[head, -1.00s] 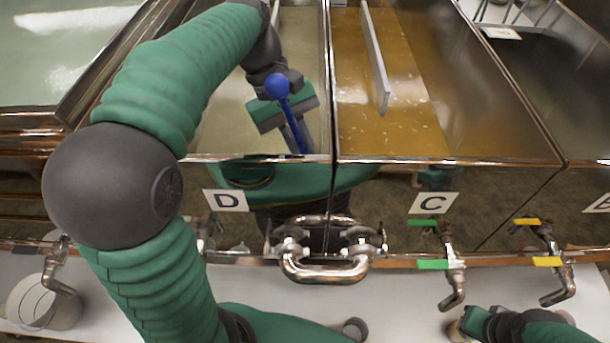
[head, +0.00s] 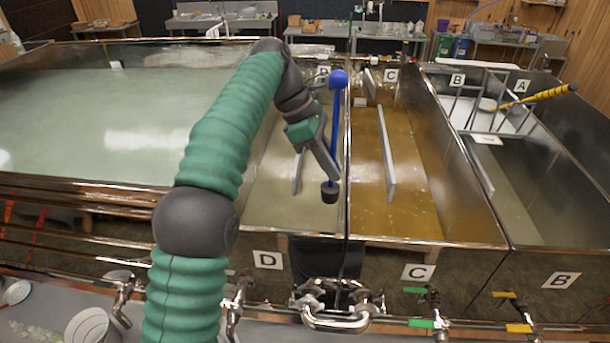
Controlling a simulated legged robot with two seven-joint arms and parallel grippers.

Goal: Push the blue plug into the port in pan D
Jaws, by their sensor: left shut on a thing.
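The blue plug (head: 334,130) is a long blue rod with a ball on top and a black stopper (head: 330,193) at its lower end. It stands nearly upright over pan D (head: 267,208), close to the wall shared with pan C. My left gripper (head: 332,168) reaches over pan D and is shut on the lower part of the rod. I cannot tell whether the stopper touches the pale liquid or the pan floor. The port is not visible. My right gripper is not in view.
Pan C (head: 405,220), holding amber liquid, lies right of pan D. Upright divider plates (head: 387,155) stand in the pans. Metal pipework (head: 338,322) and valves with green and yellow handles (head: 416,291) line the front. A wide pan (head: 100,110) lies left.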

